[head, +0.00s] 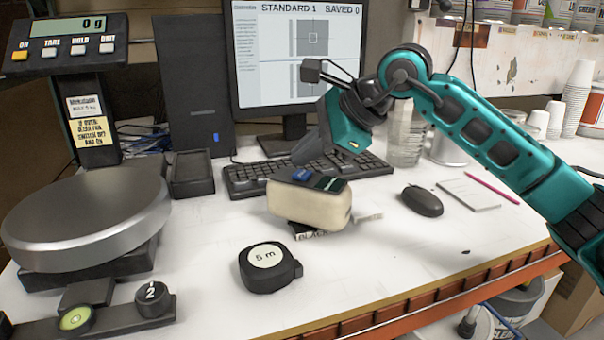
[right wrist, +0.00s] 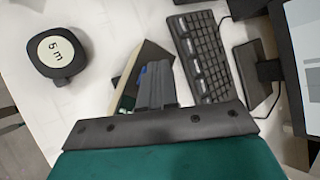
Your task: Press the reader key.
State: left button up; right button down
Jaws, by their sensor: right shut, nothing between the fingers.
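The reader (head: 308,206) is a cream block with a dark top and a blue key (head: 301,175). It rests on a small sample card (head: 312,236) on the white table. My right gripper (head: 306,158) is shut and empty, its fingers pointing down just above and behind the blue key. I cannot tell whether they touch it. In the right wrist view, the shut fingers (right wrist: 155,80) cover part of the reader (right wrist: 126,82), and a bit of the blue key (right wrist: 143,70) shows beside them. The monitor (head: 300,50) reads "STANDARD 1 SAVED 0". My left gripper is out of view.
A keyboard (head: 245,178) lies behind the reader, a mouse (head: 422,200) to its right. A tape measure (head: 268,268) sits in front, and a scale (head: 85,215) reading 0 g stands at left. Cups (head: 577,98) stand at back right. The table's front right is mostly clear.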

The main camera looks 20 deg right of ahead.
aim_at(307, 175)
jog(key=shift+f, duration=0.35)
jog(key=shift+f+b, duration=0.35)
jog(key=shift+b, duration=0.1)
dwell(0.4)
jog(key=shift+r, duration=0.15)
jog(key=shift+r+p, duration=0.55)
jog(key=shift+r, duration=0.1)
jog(key=shift+r, duration=0.1)
notch_tip(307, 175, up, 5)
jog(key=p, duration=0.4)
dwell(0.7)
